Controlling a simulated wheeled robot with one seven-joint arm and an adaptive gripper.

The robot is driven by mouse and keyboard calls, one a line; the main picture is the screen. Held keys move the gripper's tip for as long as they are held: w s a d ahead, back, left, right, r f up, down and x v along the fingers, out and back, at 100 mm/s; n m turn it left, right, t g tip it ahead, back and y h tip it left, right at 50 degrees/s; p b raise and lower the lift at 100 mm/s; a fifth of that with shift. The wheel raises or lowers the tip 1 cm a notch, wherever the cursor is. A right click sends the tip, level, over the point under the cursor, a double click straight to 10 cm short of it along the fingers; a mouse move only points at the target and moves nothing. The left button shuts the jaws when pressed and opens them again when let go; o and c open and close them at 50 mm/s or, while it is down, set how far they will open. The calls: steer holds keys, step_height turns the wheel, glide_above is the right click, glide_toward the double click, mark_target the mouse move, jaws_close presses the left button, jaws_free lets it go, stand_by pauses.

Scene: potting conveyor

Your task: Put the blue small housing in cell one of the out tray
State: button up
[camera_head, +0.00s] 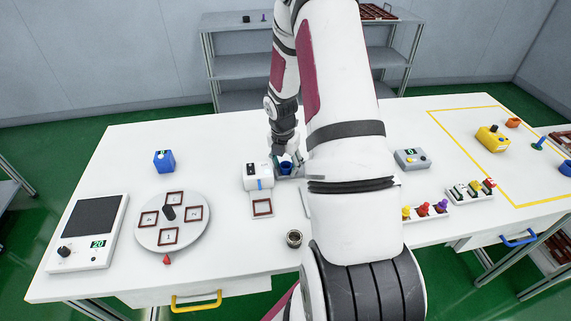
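A small blue cup-like piece (286,168), probably the blue small housing, is at the middle of the table, just right of a white machine. My gripper (289,158) is directly at it, pointing down. The fingers are small and partly hidden by my arm, so I cannot tell whether they grip the piece. Another blue round piece (565,169) is at the far right edge. A brown-red divided tray (563,138) is cut off at the right edge; I cannot tell whether it is the out tray, and its cell marks are not readable.
The white machine (256,176) stands left of my gripper. A round turntable (187,238) with square frames, a scale (92,232) and a blue box (164,161) are at left. A grey device (411,158) and racks of coloured knobs (425,211) are at right. My arm hides the table's centre.

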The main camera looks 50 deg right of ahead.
steer(key=a+r+m+t, duration=0.15)
steer(key=a+r, duration=0.25)
steer(key=r, duration=0.7)
steer(key=a+r+m+g, duration=0.1)
steer(key=a+r+m, duration=0.25)
steer(key=r, duration=0.75)
steer(key=s+a+r+m+t, duration=0.2)
steer(key=s+a+r+m, duration=0.5)
steer(key=a, duration=0.4)
steer(key=s+a+r+m+t+y, duration=0.1)
steer(key=s+a+r+m+t, duration=0.1)
steer(key=s+a+r+m, duration=0.5)
steer(key=s+a+m, duration=0.2)
steer(key=s+a, duration=0.1)
steer(key=shift+s+a+r+m+p, duration=0.2)
steer(key=shift+a+r+m+p, duration=0.1)
steer(key=shift+a+r+m, duration=0.1)
